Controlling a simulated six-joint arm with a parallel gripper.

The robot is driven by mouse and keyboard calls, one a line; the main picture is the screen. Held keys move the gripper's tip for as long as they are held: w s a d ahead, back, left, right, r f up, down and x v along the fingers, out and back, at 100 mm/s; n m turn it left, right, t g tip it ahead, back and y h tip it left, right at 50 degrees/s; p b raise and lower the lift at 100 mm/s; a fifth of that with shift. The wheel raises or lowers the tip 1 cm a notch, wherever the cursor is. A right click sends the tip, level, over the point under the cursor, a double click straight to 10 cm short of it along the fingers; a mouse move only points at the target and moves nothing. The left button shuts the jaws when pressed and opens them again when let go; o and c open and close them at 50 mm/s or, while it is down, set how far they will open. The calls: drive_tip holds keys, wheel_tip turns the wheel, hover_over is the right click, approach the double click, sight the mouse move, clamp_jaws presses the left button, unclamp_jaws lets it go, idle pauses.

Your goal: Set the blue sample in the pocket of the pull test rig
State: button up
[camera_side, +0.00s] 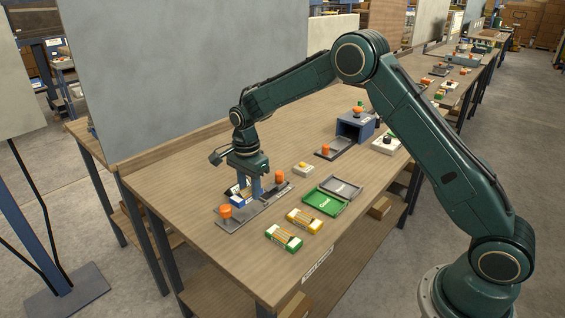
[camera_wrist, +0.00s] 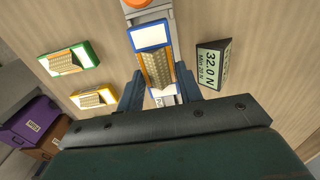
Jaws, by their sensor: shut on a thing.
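The blue sample (camera_wrist: 154,62), a blue-edged frame with a white end and a tan woven strip, is between my gripper's (camera_wrist: 158,84) blue fingers in the wrist view. My gripper (camera_side: 249,187) is shut on it, low over the pull test rig (camera_side: 263,208) in the side view. The rig is a grey plate with an orange knob (camera_side: 225,211) at the near end and another (camera_side: 279,176) at the far end.
A green sample (camera_side: 284,237) and a yellow sample (camera_side: 304,221) lie near the front edge. A green tray (camera_side: 323,203) and a grey tray (camera_side: 341,188) lie right of the rig. A small yellow-topped box (camera_side: 303,169) and a blue machine (camera_side: 356,126) stand farther back.

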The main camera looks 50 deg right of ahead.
drive_tip(key=shift+f, duration=1.25)
drive_tip(key=shift+f, duration=0.75)
idle(1.0)
drive_tip(key=o, duration=1.1)
drive_tip(key=shift+c, duration=0.2)
wheel_tip(320, 180, up, 13)
drive_tip(key=shift+f, duration=0.2)
drive_tip(key=shift+r, duration=0.6)
